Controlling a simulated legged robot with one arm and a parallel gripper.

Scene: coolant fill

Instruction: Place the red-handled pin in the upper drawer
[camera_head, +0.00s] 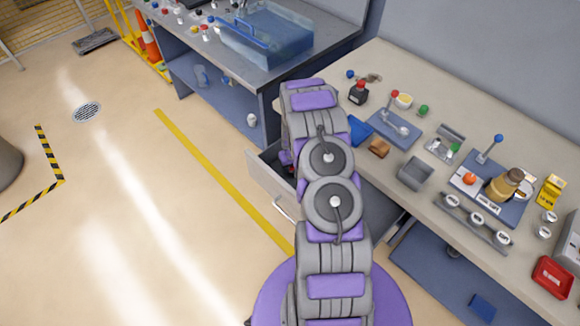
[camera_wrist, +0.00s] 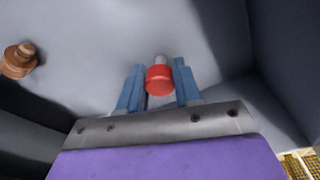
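The red-handled pin (camera_wrist: 159,80) shows in the wrist view between the two blue fingers of my gripper (camera_wrist: 160,84). Its red handle fills the gap, so the gripper looks shut on it. Its short metal end points away from the camera towards a grey surface. Grey walls lie around it, which look like the inside of a drawer. In the head view an open drawer (camera_head: 272,178) sticks out under the bench, partly behind my arm. My arm reaches down over it and hides the gripper and most of the inside.
A brown knobbed piece (camera_wrist: 18,60) lies on the left in the wrist view. The workbench (camera_head: 385,80) carries a grey box (camera_head: 416,173), a blue fixture tray (camera_head: 520,205) and a red tray (camera_head: 553,277). Another bench holds a blue basin (camera_head: 270,35).

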